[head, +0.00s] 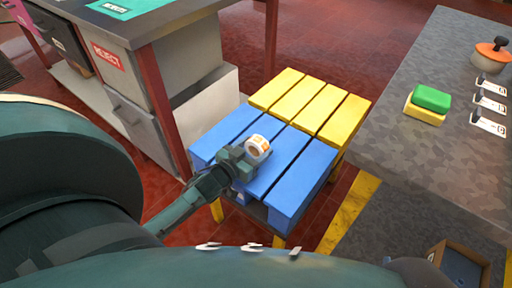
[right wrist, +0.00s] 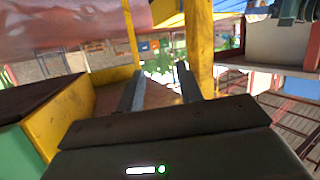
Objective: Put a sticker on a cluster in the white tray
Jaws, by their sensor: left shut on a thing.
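My left gripper (head: 240,160) is shut on a white roll with orange stickers (head: 257,149). It holds the roll over the blue slats of a blue-and-yellow slatted table (head: 310,172); I cannot tell whether the roll touches the slats. My right gripper (right wrist: 160,88) shows in the right wrist view with its two fingers apart and nothing clear between them. I cannot make out a white tray or a cluster in either view. Blurred green leaves (right wrist: 172,72) show beyond the right fingers.
A grey counter (head: 400,150) at right bears a green-and-yellow sponge (head: 428,103), a pot with an orange lid (head: 490,55) and several small cards (head: 488,125). A grey bench with a REJECT label (head: 107,56) stands at left. An open box (head: 460,262) is at lower right.

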